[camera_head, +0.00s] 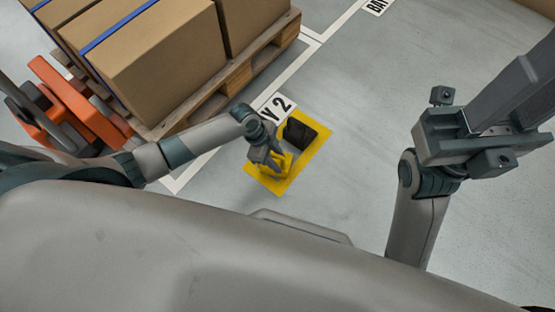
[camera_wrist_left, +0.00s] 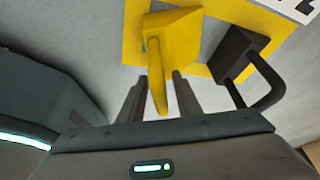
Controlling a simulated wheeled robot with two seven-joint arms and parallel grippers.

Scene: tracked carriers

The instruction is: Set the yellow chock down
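The yellow chock (camera_head: 286,162) sits at the yellow floor marking (camera_head: 314,154), near its left side, and appears to rest on the floor. In the left wrist view, the yellow chock (camera_wrist_left: 180,45) shows its handle rising between my fingers. My left gripper (camera_head: 275,165) is low over the chock. In the left wrist view, the fingers of my left gripper (camera_wrist_left: 160,82) stand one on each side of the handle, with visible gaps. My right gripper (camera_head: 530,105) is raised at the right, fingers apart and empty.
A black chock (camera_head: 301,132) with a handle stands beside the yellow one; it also shows in the left wrist view (camera_wrist_left: 240,50). A wooden pallet (camera_head: 222,88) with cardboard boxes (camera_head: 165,60) and an orange pallet jack (camera_head: 65,100) are at the left. The floor to the right is clear.

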